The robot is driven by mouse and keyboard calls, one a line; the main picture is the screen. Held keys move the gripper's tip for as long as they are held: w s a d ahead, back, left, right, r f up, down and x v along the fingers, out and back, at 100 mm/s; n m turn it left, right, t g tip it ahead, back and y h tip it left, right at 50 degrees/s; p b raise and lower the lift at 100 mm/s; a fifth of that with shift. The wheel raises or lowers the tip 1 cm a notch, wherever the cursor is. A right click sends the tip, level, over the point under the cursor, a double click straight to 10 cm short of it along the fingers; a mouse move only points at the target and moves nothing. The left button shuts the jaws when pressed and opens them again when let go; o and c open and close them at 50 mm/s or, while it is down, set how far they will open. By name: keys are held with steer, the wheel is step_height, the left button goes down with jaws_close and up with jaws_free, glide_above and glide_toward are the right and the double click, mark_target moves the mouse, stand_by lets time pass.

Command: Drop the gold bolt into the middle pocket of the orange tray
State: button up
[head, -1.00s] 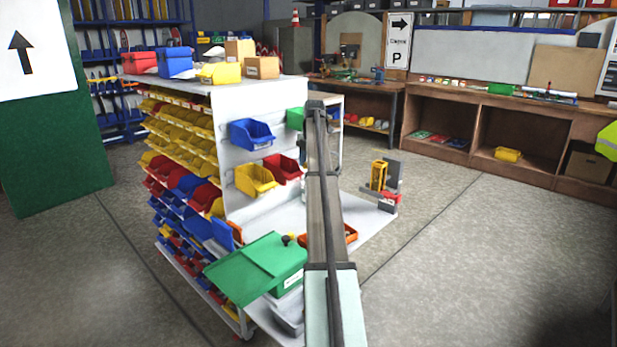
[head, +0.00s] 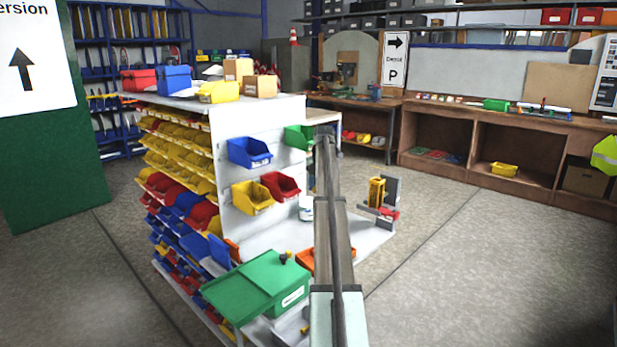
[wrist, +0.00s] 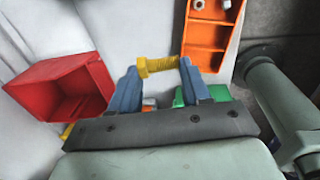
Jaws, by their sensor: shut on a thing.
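A gold bolt (wrist: 158,66) lies crosswise between the blue fingers of my gripper (wrist: 158,72) in the wrist view, and the gripper is shut on it. The orange tray (wrist: 192,48) is in the upper right of the wrist view, beside and beyond the bolt. Its middle pocket (wrist: 206,37) looks empty. A pocket at the top edge holds a grey nut and another small metal piece. In the head view the tray (head: 303,256) is partly covered by my arm. My gripper and the bolt cannot be made out there.
A red bin (wrist: 62,88) is left of my gripper in the wrist view. In the head view a green box (head: 272,278) stands left of the tray, with wall bins above the white shelf (head: 262,240). A yellow and grey device (head: 377,192) stands at the shelf's right end.

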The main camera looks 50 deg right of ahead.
steer(key=shift+n, duration=0.3)
steer(key=shift+s+a+f, duration=0.5)
steer(key=shift+s+f, duration=1.05)
steer(key=shift+f, duration=1.75)
steer(key=shift+s+a+f, duration=0.5)
steer(key=shift+s+f, duration=1)
steer(key=shift+f, duration=1.75)
steer(key=shift+s+a+f, duration=0.5)
steer(key=shift+s+f, duration=1.05)
steer(key=shift+f, duration=1.75)
steer(key=o, duration=1.2)
steer(key=shift+c, duration=0.2)
steer(key=shift+r, duration=0.1)
step_height(320, 180, up, 14)
steer(key=s, duration=0.1)
steer(key=shift+s+f, duration=0.25)
steer(key=shift+s, duration=0.1)
